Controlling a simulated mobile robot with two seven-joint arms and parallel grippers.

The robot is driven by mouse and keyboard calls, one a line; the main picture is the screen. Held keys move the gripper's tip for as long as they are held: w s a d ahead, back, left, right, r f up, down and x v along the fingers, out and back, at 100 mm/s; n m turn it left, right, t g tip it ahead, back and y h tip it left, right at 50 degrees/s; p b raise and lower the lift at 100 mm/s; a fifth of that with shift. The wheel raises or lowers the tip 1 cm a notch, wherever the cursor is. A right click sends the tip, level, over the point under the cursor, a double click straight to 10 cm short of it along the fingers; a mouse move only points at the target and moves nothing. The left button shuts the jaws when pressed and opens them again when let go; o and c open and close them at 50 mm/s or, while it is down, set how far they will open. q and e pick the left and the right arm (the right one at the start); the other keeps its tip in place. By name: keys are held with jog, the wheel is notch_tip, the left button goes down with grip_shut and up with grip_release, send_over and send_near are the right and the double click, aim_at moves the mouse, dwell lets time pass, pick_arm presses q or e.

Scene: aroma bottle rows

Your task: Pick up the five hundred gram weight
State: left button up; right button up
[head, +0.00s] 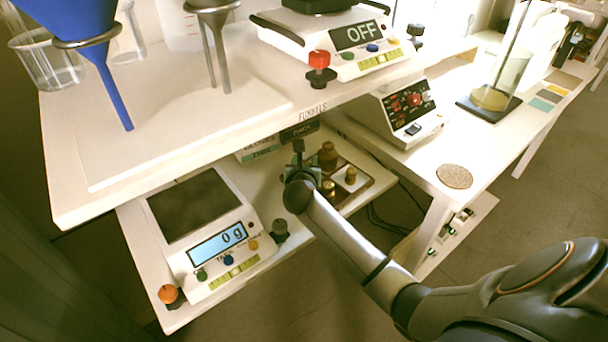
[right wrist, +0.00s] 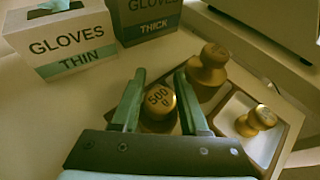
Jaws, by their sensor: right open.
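The five hundred gram weight (right wrist: 158,100) is a brass knob-topped weight marked "500 g". In the right wrist view it stands upright in a dark-framed tray (right wrist: 285,137). My right gripper (right wrist: 160,85) is open, with one finger on each side of the weight's top. I cannot tell whether the fingers touch it. In the head view my right gripper (head: 299,160) is small and mostly hidden by its own wrist over the lower shelf, and a brass weight (head: 328,187) shows just beside it. My left gripper is not in view.
A larger brass weight (right wrist: 208,70) stands behind the right finger. A small one (right wrist: 257,119) sits on the tray's white part. Boxes marked "GLOVES THIN" (right wrist: 60,42) and "THICK" (right wrist: 145,22) stand behind. The upper shelf (head: 180,145) overhangs. A scale (head: 205,225) reads 0 g.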

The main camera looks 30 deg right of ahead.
grip_shut()
dwell(1.2)
jog(key=shift+r, duration=0.1)
